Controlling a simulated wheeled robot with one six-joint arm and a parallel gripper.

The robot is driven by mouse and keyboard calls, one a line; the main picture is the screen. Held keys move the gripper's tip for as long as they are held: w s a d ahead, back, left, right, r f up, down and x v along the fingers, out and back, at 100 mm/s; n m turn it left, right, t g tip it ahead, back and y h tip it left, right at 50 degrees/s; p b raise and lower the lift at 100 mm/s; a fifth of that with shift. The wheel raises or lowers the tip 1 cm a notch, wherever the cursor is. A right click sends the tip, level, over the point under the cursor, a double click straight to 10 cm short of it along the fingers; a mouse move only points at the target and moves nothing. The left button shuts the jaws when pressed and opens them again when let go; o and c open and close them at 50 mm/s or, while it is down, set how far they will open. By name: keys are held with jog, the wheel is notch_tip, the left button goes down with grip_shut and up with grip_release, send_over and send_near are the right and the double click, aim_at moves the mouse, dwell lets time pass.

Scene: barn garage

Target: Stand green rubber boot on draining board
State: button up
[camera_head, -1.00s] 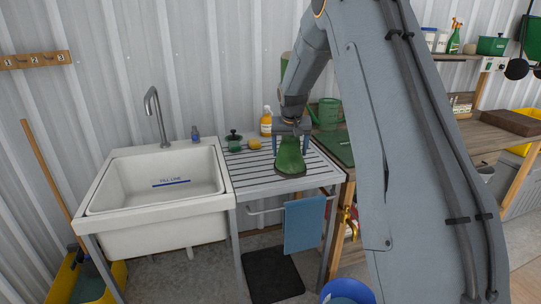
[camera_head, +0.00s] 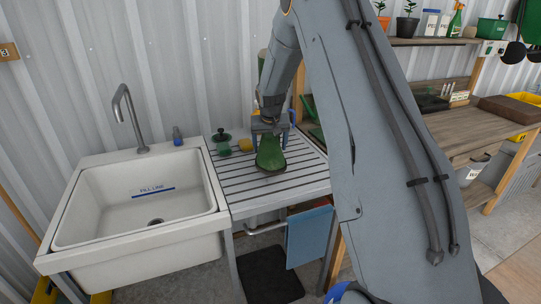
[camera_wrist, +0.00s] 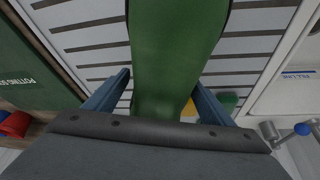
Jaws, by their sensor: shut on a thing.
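My gripper (camera_head: 270,127) is shut on the green rubber boot (camera_head: 270,153). The boot's foot points toward the camera and its shaft goes up into my gripper. It is over the slatted draining board (camera_head: 245,192), right of the sink. I cannot tell whether its sole touches the slats. In the wrist view the green boot (camera_wrist: 175,45) fills the space between the two blue fingers of my gripper (camera_wrist: 165,85), with pale slats behind it.
A white sink (camera_head: 85,225) with a tap (camera_head: 130,115) adjoins the board's left side. A green lidded jar (camera_head: 222,145) and a yellow sponge (camera_head: 245,145) sit left of the boot. A blue towel (camera_head: 309,237) hangs in front. The board's front left is clear.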

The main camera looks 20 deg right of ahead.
jog(key=shift+d+f+p, duration=0.1)
jog(key=shift+f+p, duration=0.65)
jog(key=shift+f, duration=1.75)
jog(key=shift+f, duration=0.1)
jog(key=o, duration=1.8)
